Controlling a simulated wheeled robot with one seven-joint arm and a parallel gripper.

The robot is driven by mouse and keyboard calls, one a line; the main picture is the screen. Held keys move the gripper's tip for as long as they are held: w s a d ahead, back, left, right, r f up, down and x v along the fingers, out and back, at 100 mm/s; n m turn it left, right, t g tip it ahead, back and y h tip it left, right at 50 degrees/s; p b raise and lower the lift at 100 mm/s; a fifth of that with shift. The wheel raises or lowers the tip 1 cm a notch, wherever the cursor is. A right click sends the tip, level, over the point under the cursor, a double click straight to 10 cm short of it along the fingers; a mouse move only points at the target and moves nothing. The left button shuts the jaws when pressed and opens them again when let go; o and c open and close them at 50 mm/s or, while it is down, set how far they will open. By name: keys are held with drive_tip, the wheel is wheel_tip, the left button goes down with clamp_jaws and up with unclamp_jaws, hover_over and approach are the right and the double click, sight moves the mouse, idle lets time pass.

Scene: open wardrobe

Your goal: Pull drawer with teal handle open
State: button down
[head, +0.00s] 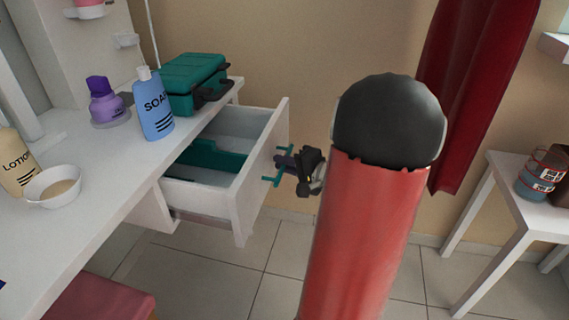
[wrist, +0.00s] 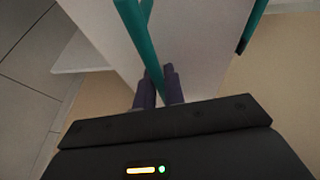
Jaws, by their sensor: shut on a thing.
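The white drawer (head: 245,196) under the white tabletop stands pulled well out, and its inside shows. A teal insert or object (head: 212,158) lies in it. The teal handle (head: 268,181) is on the drawer's front face, partly hidden by my gripper. My gripper (head: 284,161) is at the handle, in front of the drawer face. In the wrist view, the dark fingers of my gripper (wrist: 158,88) are shut on the teal handle (wrist: 140,38), one on each side of the bar.
On the tabletop (head: 110,168) stand a blue soap bottle (head: 155,108), a purple bottle (head: 103,100), a teal case (head: 190,82), a lotion bottle (head: 14,165) and a bowl (head: 52,190). A white side table (head: 508,190) is at right. Tiled floor (head: 205,268) below the drawer is clear.

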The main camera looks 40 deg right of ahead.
drive_tip(key=s+d+b, duration=0.3)
drive_tip(key=s+d, duration=0.2)
drive_tip(key=s, duration=0.1)
drive_tip(key=shift+s, duration=0.35)
drive_tip(key=shift+d, duration=0.1)
drive_tip(key=c, duration=1.5)
unclamp_jaws()
